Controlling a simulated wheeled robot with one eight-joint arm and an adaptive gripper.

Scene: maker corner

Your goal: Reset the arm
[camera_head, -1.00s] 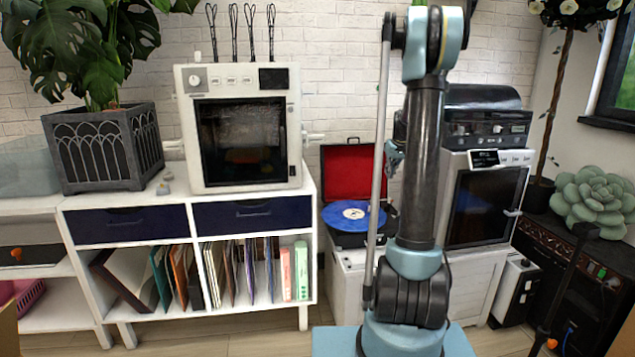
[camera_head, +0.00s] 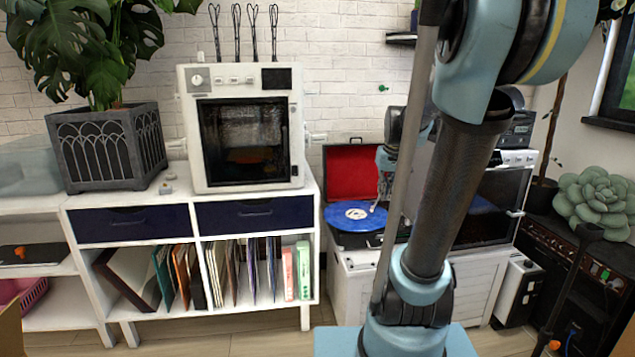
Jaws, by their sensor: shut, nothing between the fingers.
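My arm (camera_head: 455,190) rises from its base at the lower right of the middle, leaning to the right, with its elbow large and close to the camera at the top. Its far end reaches down behind the upright link. My gripper (camera_head: 377,204) shows small beside that link, pointing down, shut and empty. In this view it overlaps the right side of the blue record (camera_head: 354,215) on the open red-lidded turntable (camera_head: 350,171). I cannot tell how far it is from the record.
A white oven-like machine (camera_head: 200,170) stands on a white shelf unit (camera_head: 318,215) with folders. A potted plant (camera_head: 110,150) is at left. Another machine (camera_head: 490,215) stands behind my arm. A succulent (camera_head: 595,203) sits at right. Some floor shows in front of the shelf.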

